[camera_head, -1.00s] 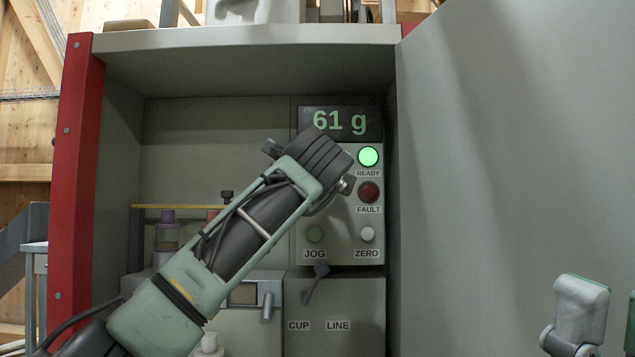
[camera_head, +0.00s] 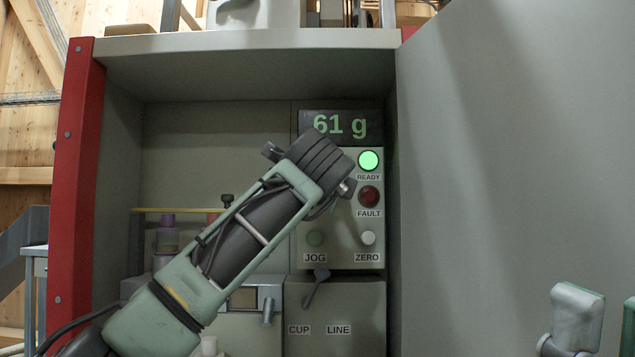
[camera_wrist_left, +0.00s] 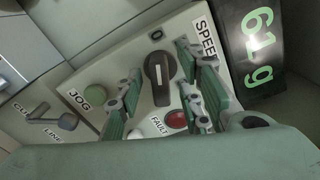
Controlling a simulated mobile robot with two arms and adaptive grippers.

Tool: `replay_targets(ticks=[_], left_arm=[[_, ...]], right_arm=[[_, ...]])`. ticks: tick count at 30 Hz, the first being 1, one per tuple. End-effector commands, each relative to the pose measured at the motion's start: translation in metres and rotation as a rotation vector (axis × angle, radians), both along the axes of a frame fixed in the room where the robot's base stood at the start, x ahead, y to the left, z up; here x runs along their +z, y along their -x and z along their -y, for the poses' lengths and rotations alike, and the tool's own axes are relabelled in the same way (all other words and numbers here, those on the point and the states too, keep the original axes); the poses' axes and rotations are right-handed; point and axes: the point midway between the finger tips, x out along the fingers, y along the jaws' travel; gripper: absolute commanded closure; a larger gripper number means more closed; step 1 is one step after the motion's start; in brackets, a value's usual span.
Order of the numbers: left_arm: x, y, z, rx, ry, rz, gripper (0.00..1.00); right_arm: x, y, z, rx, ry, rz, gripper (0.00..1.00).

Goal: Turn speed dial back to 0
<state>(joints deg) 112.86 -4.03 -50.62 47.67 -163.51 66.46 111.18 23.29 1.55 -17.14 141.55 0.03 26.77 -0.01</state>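The dark speed dial (camera_wrist_left: 157,82) shows in the left wrist view on the grey control panel, beside the SPEED label (camera_wrist_left: 206,38). A 0 mark (camera_wrist_left: 155,33) sits above it in that picture. The dial's knob is elongated and lies roughly upright in the picture. In the head view my left gripper (camera_head: 316,166) reaches over the panel and hides the dial. Parts of my right arm or gripper (camera_head: 577,316) show at the lower right, cut off.
The display (camera_head: 340,124) reads 61 g. The green READY lamp (camera_head: 368,160) is lit; the red FAULT lamp (camera_head: 369,196) is near the fingers. The JOG button (camera_head: 315,238), ZERO button (camera_head: 367,238) and CUP/LINE lever (camera_head: 317,286) lie below. Cabinet walls stand at both sides.

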Motion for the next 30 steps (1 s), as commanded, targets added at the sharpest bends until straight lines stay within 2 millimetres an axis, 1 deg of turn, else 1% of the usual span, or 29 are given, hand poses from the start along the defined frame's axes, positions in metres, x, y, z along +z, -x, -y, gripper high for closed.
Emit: replay_targets(ticks=[5, 15, 21, 25, 30], left_arm=[[0.000, 0.020, 0.000, -0.001, 0.000, 0.004, 0.66], [0.000, 0.076, 0.000, -0.002, 0.000, 0.002, 0.66], [-0.001, 0.102, 0.000, -0.001, 0.000, 0.000, 0.66], [-0.001, 0.110, 0.000, 0.000, 0.001, -0.001, 0.66], [-0.001, 0.113, -0.001, 0.000, 0.001, -0.001, 0.66]], right_arm=[[0.000, 0.001, 0.000, 0.000, 0.000, 0.002, 1.00], [0.001, 0.001, 0.000, 0.000, 0.001, 0.003, 1.00], [0.001, 0.001, 0.000, 0.000, 0.001, 0.003, 1.00], [0.001, 0.001, 0.000, 0.000, 0.001, 0.003, 1.00], [0.001, 0.001, 0.000, 0.000, 0.001, 0.003, 1.00]])
